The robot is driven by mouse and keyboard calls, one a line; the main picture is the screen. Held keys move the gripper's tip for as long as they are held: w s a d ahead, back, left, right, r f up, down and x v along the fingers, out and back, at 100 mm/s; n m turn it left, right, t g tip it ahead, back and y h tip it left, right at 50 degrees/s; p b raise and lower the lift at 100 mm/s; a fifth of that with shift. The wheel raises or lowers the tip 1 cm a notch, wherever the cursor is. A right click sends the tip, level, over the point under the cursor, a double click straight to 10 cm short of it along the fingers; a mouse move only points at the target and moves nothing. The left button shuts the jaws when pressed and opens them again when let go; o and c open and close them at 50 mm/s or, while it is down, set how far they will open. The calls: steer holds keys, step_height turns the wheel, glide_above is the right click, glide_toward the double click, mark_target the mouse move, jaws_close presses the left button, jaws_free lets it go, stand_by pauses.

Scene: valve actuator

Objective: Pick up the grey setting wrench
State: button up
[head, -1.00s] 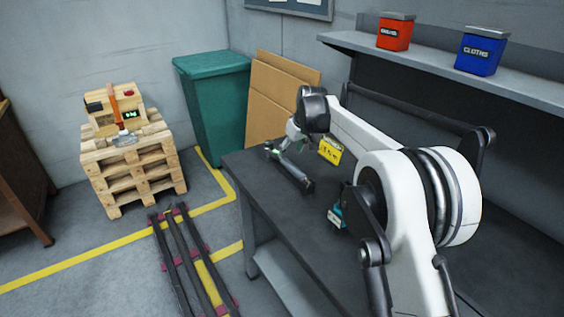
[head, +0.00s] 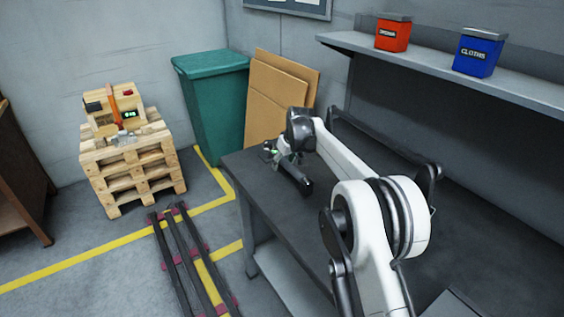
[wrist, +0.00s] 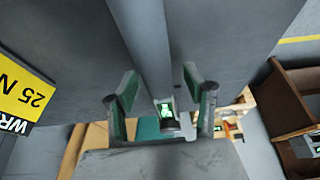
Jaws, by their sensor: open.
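The grey setting wrench (head: 299,182) lies on the dark workbench, its thicker dark handle end toward the camera in the head view. In the wrist view its grey shaft (wrist: 147,45) runs down from the top to an end with a small lit green display. My gripper (wrist: 160,92) is open, with one green-padded finger on each side of the wrench near that end. Gaps show between the fingers and the wrench, and I cannot tell their height relative to it. In the head view my gripper (head: 277,154) is small and partly hidden by my arm.
A yellow label (wrist: 22,95) reading "25 N" is at left in the wrist view. The workbench (head: 270,212) has a shelf behind it with red (head: 393,34) and blue (head: 478,53) bins. A green bin (head: 215,105), cardboard and a pallet stack (head: 133,170) stand beyond.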

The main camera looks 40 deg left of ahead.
mark_target(283, 159)
jaws_close()
steer(key=shift+r, duration=0.15)
stand_by(0.4)
steer(key=shift+r, duration=0.35)
step_height(283, 159, up, 3)
steer(key=shift+f, duration=0.1)
steer(key=s+a+r+b, duration=0.1)
steer(key=s+a+r, duration=0.2)
steer(key=s+r, duration=0.4)
steer(key=s, duration=0.4)
steer(key=shift+b, duration=0.3)
